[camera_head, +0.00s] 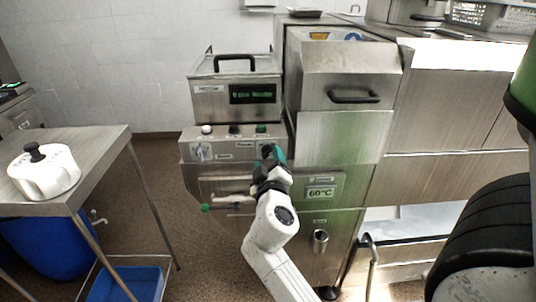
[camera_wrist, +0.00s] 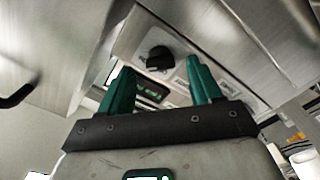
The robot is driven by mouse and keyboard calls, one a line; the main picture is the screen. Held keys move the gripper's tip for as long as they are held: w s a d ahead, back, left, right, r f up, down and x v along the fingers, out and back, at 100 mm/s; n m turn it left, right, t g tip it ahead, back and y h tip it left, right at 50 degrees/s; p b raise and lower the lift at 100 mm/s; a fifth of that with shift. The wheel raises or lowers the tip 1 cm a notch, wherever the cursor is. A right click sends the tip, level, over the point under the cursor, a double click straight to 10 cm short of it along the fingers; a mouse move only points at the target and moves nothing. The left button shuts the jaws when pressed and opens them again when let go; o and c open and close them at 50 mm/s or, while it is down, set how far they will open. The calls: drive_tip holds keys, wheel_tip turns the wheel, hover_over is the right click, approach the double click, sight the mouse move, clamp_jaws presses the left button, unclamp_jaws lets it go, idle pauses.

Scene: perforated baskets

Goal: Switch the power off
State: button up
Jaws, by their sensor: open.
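A steel appliance has a control panel (camera_head: 222,149) on its front, below a unit with a green-lit display (camera_head: 252,94). The panel carries a light rotary knob (camera_head: 197,152) at its left and small buttons along the top. My gripper (camera_head: 271,152) has teal fingers and is at the panel's right end, hiding part of it. In the wrist view, a dark round knob (camera_wrist: 159,59) on the panel shows between the two fingertips of my open gripper (camera_wrist: 160,65). Whether the fingers touch it cannot be told. Which control is the power switch is not legible.
A table (camera_head: 98,160) with a white lidded pot (camera_head: 44,172) stands at the left, with a blue bin (camera_head: 125,284) below. A lever with a green tip (camera_head: 206,208) sticks out under the panel. A 60°C display (camera_head: 320,192) is right of my arm.

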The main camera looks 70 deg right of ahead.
sight(267, 152)
drive_tip(key=shift+x, duration=1.2)
drive_tip(key=shift+c, duration=0.4)
drive_tip(key=c, duration=1)
drive_tip(key=shift+o, duration=0.2)
